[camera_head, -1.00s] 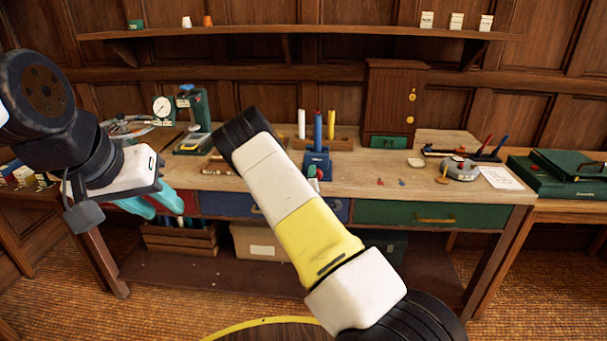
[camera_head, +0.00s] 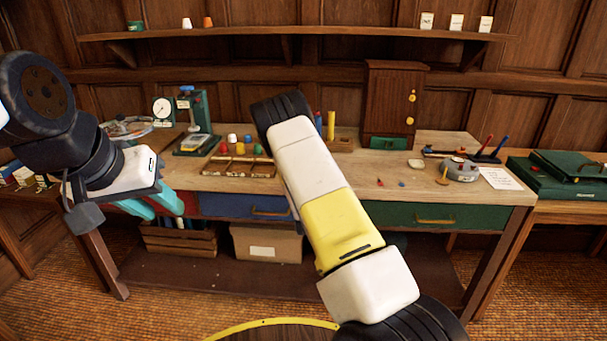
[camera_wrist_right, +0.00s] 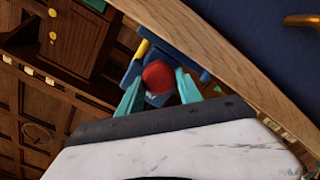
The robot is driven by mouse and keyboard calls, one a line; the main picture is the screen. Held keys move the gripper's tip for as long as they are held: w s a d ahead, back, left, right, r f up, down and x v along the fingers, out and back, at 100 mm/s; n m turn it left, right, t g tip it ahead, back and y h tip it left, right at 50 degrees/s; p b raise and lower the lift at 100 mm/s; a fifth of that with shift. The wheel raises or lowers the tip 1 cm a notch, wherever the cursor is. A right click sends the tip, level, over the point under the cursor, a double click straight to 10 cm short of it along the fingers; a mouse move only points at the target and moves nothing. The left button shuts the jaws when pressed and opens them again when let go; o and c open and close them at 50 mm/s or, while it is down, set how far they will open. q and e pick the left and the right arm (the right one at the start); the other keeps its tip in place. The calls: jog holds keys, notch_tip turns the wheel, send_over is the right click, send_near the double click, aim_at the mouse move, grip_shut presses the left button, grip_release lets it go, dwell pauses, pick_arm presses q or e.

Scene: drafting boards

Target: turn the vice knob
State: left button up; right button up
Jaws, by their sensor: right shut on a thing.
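In the right wrist view the vice knob (camera_wrist_right: 158,77) is a round red piece in front of the blue vice (camera_wrist_right: 196,50). My right gripper (camera_wrist_right: 160,80) has its teal fingers on either side of the knob and is shut on it. In the head view my right arm hides the vice, the knob and the right gripper. My left gripper (camera_head: 166,211) has its teal fingers apart and empty, in front of the bench's left part, away from the vice.
The wooden bench (camera_head: 385,172) carries a tray of coloured pieces (camera_head: 240,168), a dial gauge (camera_head: 162,108), a small brown cabinet (camera_head: 393,100) and a round grey stand (camera_head: 460,172). Small pieces lie right of my right arm. Drawers front the bench.

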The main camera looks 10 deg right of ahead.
jog(key=m, duration=2.2)
jog(key=shift+s+d+f+m, duration=0.2)
jog(key=shift+d+f+m, duration=0.1)
jog(key=shift+d, duration=0.1)
jog(key=o, duration=1.4)
jog(key=shift+r, duration=0.1)
jog(key=shift+c, duration=0.2)
jog(key=shift+s, duration=0.1)
